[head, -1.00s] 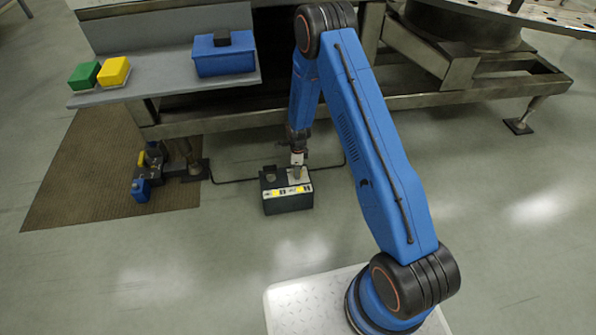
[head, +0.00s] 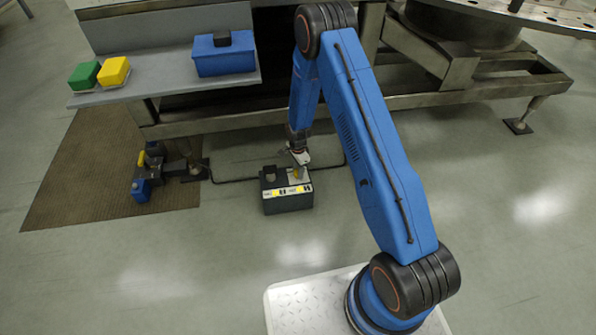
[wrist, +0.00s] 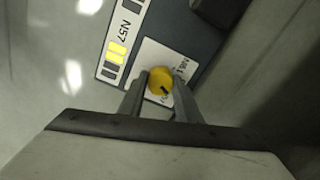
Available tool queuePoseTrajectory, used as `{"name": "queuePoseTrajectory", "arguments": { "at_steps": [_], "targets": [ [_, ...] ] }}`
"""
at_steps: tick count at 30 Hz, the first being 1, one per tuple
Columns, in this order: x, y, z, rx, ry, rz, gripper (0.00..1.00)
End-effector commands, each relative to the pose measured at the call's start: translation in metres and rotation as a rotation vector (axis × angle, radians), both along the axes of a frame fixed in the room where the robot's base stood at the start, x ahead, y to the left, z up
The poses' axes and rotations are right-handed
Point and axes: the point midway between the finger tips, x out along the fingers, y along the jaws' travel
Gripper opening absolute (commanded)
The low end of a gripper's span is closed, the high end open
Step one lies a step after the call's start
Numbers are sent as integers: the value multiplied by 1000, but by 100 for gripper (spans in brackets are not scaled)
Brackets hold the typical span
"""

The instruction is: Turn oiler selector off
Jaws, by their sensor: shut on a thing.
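The oiler is a dark box (head: 288,202) on the floor, with a pale label strip along its top front edge. Its yellow selector knob (wrist: 160,80) sits on a white plate (wrist: 147,62) with partly hidden lettering in the wrist view. A dark mark shows on the knob's face. My gripper (wrist: 159,90) is shut on the selector knob, one finger on each side. In the head view my gripper (head: 299,164) reaches down at a tilt onto the box top, and the knob is a small yellow spot beside it.
A dark hose (head: 235,181) runs along the floor from the box. A valve with a yellow handle and blue part (head: 141,190) stands on the brown mat (head: 75,190). A shelf (head: 170,86) holds a blue box (head: 224,60) and green and yellow blocks. Floor in front is clear.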

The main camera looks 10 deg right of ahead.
Motion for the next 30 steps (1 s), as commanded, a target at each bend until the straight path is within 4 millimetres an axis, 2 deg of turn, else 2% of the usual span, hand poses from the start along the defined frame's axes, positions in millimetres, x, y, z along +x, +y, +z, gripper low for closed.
{"name": "queuePoseTrajectory", "arguments": {
  "at_steps": [6,15,30],
  "targets": [
    [0,0,0,0,0,190,8],
    [0,0,0,0,0,382,8],
    [0,0,0,0,0,480,8]
  ]
}}
